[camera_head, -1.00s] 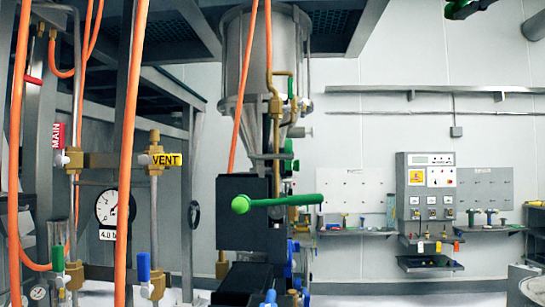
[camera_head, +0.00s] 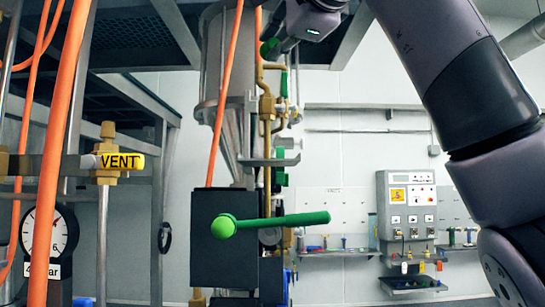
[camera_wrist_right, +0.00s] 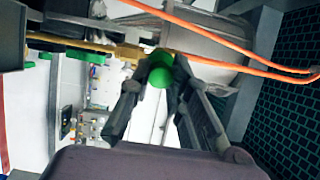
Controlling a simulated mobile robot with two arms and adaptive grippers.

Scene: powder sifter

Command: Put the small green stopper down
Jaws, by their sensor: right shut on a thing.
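The small green stopper (camera_wrist_right: 160,75) shows as a round green piece between the fingertips of my right gripper (camera_wrist_right: 158,68) in the right wrist view. That gripper is shut on it. In the head view my right gripper (camera_head: 279,46) is high up, in front of the steel hopper's right side, and the stopper (camera_head: 267,49) shows as a small green patch at its tip. The fingers partly cover the stopper. My left gripper is in neither view.
A steel hopper (camera_head: 222,80) stands above a black box (camera_head: 222,262) with a green lever (camera_head: 275,221). Orange hoses (camera_head: 63,150) and brass piping run close by. A control panel (camera_head: 408,200) and shelf (camera_head: 338,253) are on the back wall at right.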

